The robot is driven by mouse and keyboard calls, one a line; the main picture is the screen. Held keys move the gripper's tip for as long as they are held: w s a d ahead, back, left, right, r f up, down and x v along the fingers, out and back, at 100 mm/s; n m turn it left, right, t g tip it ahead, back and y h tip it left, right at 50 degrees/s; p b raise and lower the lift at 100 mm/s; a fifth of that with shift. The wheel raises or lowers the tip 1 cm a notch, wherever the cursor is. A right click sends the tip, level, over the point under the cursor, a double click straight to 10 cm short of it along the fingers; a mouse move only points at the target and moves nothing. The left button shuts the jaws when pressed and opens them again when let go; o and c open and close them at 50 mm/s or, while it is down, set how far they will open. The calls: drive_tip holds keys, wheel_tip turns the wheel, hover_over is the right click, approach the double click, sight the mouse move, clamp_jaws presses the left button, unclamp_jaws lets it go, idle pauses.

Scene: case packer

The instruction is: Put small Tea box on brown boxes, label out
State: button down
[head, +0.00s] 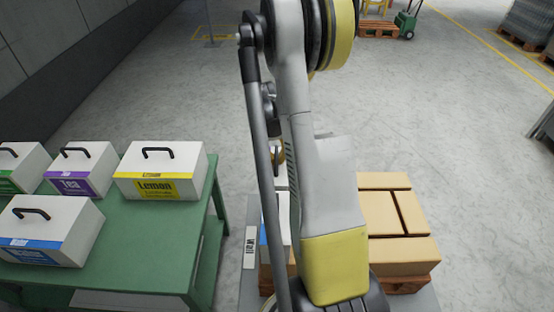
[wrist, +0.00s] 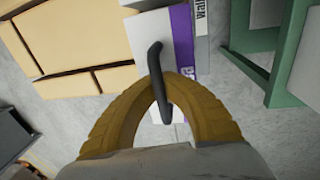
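My gripper (wrist: 157,80) has its two yellow-brown fingers closed around the black handle (wrist: 156,62) of a white box with a purple label (wrist: 182,40) in the wrist view. The label faces right there, towards the green table; its lettering is mostly hidden. Brown boxes (wrist: 75,45) lie just left of the held box. I cannot tell whether it rests on anything. Another purple-labelled Tea box (head: 82,170) stands on the table.
The green table (head: 140,250) at left also carries a yellow Lemon box (head: 160,172), a blue-labelled box (head: 50,230) and a green-labelled box (head: 22,165). A white box with a blue label edge (head: 263,238) shows beside my arm. A "Wall" sign (head: 250,247) lies left of the pallet.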

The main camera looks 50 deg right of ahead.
drive_tip(key=shift+f, duration=0.35)
idle(0.3)
drive_tip(key=c, duration=1.5)
unclamp_jaws()
drive_tip(key=shift+c, duration=0.2)
wheel_tip(320, 180, up, 12)
drive_tip(key=w+a, duration=0.1)
drive_tip(key=a+r+n+t, duration=0.2)
drive_tip(key=a+r, duration=0.2)
drive_tip(key=a, duration=0.5)
drive_tip(key=a+r+n+t, duration=0.25)
drive_tip(key=a+r, duration=0.25)
drive_tip(key=a, duration=0.4)
drive_tip(key=s+a+n+t, duration=0.2)
drive_tip(key=s+a, duration=0.1)
drive_tip(key=a, duration=0.5)
drive_tip(key=s+a+n+t+y, duration=0.1)
drive_tip(key=s+a+n+t, duration=0.1)
drive_tip(key=a, duration=0.6)
drive_tip(key=shift+s+a+r+n, duration=0.25)
drive_tip(key=shift+s+n, duration=0.6)
drive_tip(key=shift+s, duration=0.1)
